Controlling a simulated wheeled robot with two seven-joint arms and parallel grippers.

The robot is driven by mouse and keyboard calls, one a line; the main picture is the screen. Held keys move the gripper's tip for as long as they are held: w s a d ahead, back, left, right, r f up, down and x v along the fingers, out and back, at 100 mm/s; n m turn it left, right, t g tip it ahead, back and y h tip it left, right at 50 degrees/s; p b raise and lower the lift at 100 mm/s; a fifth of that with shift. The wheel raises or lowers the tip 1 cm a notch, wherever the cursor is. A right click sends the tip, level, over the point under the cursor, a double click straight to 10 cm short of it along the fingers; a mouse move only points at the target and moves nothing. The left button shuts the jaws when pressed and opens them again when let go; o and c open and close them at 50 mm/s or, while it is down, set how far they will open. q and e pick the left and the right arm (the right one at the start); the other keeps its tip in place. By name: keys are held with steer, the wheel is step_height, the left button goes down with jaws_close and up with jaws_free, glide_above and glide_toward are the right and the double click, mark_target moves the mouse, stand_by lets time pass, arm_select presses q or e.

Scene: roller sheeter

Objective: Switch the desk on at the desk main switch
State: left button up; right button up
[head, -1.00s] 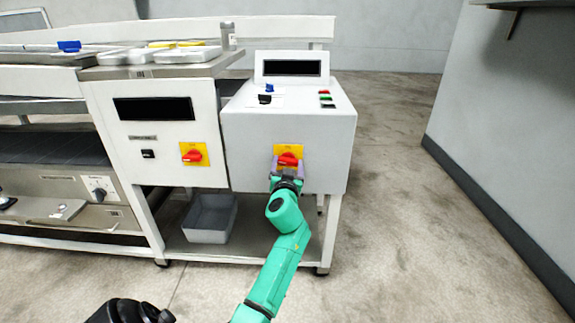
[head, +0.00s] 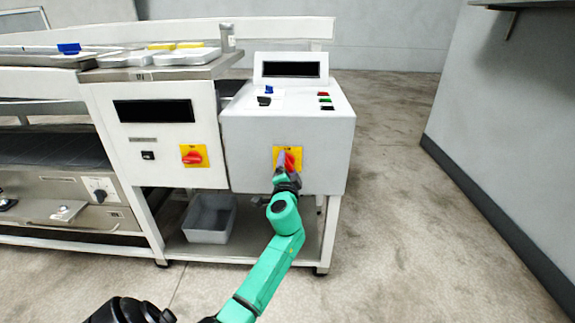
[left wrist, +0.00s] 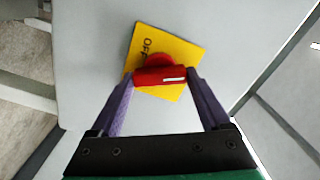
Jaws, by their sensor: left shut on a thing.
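The desk main switch is a red rotary handle (head: 290,161) on a yellow plate (head: 298,152), on the front of the grey control desk (head: 240,150). My left gripper (head: 284,166) is in front of it and shut on the red handle. In the left wrist view the handle (left wrist: 160,76) lies between the two purple fingertips. The word OFF shows near one edge of the yellow plate (left wrist: 185,48), turned sideways in that view. In the head view the handle looks near upright, partly hidden by the gripper. My right gripper is not in view.
A similar red switch (head: 193,155) on a yellow plate is on the white machine panel to the left. The desk top has a dark display (head: 291,69) and small buttons. A grey bin (head: 209,218) sits on the shelf below. Floor to the right is clear.

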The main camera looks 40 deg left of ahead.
arm_select(q)
steer(key=m, duration=0.2)
steer(key=shift+a+m+p, duration=0.1)
steer(key=shift+m+p, duration=0.25)
steer(key=shift+m, duration=0.05)
steer(key=shift+m+p, duration=0.35)
steer(key=shift+m, duration=0.95)
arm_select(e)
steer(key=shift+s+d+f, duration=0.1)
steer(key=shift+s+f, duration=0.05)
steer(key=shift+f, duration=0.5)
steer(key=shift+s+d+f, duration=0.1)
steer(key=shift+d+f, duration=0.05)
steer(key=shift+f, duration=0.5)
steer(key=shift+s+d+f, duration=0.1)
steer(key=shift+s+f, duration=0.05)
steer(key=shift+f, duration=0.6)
arm_select(q)
steer(key=o, duration=1.2)
steer(key=shift+s, duration=0.1)
